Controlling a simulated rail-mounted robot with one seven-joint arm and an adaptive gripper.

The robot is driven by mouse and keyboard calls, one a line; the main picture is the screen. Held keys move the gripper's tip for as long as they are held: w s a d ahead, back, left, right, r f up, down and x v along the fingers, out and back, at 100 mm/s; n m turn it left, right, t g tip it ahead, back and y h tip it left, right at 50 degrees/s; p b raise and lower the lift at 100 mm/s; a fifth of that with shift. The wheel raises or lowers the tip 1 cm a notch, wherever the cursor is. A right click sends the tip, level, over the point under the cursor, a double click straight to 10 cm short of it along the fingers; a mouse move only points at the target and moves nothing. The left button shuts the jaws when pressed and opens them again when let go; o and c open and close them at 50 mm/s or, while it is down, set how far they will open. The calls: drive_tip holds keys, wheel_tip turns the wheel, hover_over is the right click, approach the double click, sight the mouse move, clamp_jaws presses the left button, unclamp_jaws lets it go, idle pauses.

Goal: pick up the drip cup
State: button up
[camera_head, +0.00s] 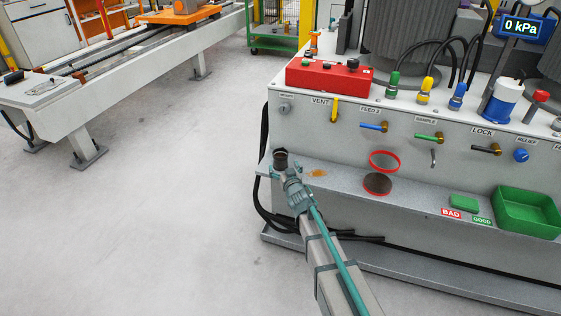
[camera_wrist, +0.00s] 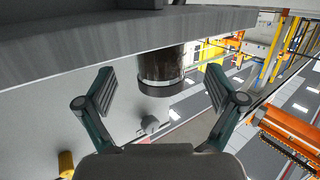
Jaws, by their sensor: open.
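A small dark cylindrical cup, which I take as the drip cup (camera_head: 280,157), stands at the left end of the grey ledge (camera_head: 335,178) of the machine. My gripper (camera_head: 284,172) is right at it in the head view and partly covers it. In the wrist view the dark cup (camera_wrist: 161,72) shows in the gap between the two fingers of my gripper (camera_wrist: 160,84), with space on both sides. The fingers are apart and touch nothing that I can see. How deep the cup sits between them is unclear.
Right of the cup are a brown stain (camera_head: 317,173), a red-rimmed round shape (camera_head: 377,183) and a green bin (camera_head: 528,214). Valve handles, such as the yellow one (camera_head: 335,109), stick out of the panel above. Black hoses (camera_head: 263,190) hang at the ledge's left end. The floor left is clear.

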sight(280, 161)
drive_tip(key=b+x, duration=0.1)
drive_tip(key=x, duration=0.4)
drive_tip(key=shift+w+f, duration=0.1)
drive_tip(key=shift+f, duration=0.05)
drive_tip(key=c, duration=1.4)
drive_tip(key=shift+o, duration=0.2)
